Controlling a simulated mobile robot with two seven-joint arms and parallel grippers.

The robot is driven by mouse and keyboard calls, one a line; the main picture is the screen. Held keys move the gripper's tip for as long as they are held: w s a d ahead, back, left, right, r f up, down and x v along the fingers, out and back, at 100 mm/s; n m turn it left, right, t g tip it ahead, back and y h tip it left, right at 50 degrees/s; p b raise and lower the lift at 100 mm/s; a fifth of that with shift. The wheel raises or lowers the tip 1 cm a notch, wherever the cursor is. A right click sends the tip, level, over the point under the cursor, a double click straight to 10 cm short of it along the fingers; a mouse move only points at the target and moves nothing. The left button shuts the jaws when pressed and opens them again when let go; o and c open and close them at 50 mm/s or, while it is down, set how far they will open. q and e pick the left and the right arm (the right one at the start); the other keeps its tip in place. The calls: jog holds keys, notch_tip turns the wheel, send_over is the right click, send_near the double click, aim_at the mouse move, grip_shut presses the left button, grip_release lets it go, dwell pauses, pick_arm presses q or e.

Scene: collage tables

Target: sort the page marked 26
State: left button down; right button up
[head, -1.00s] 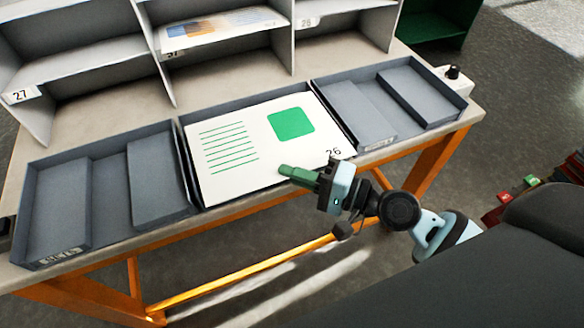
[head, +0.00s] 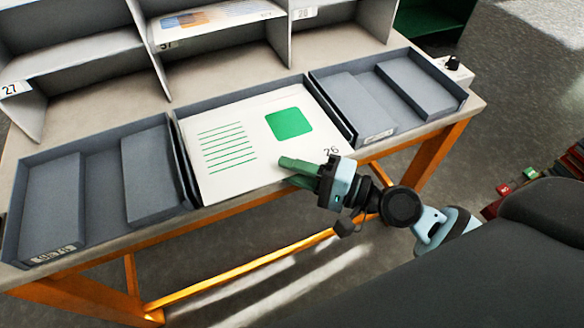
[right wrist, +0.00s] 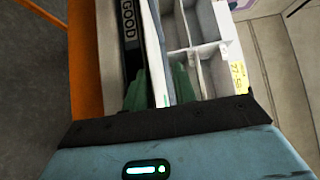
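The page marked 26 (head: 235,160) is white with green lines and a green square. It lies in the middle grey tray (head: 205,112), its number at the near right corner. My right gripper (head: 300,173) is at the page's near edge, by that corner. Its two green fingers are apart, one above the other. In the right wrist view the fingers (right wrist: 160,90) stand either side of a thin white edge, which looks like the page (right wrist: 155,62); I cannot tell if they touch it. My left gripper is not in view.
A grey shelf unit with labelled compartments stands behind; label 26 (head: 304,12) is at the top and label 27 (head: 15,89) at the left. Grey trays lie left (head: 75,238) and right (head: 378,136) of the middle one. A black knob (head: 453,62) sits at the right edge.

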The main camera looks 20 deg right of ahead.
jog(key=b+v, duration=0.3)
jog(key=v, duration=0.4)
jog(key=shift+d+b, duration=0.2)
jog(key=shift+b, duration=0.2)
jog(key=shift+s, duration=0.1)
jog(key=shift+c, duration=0.2)
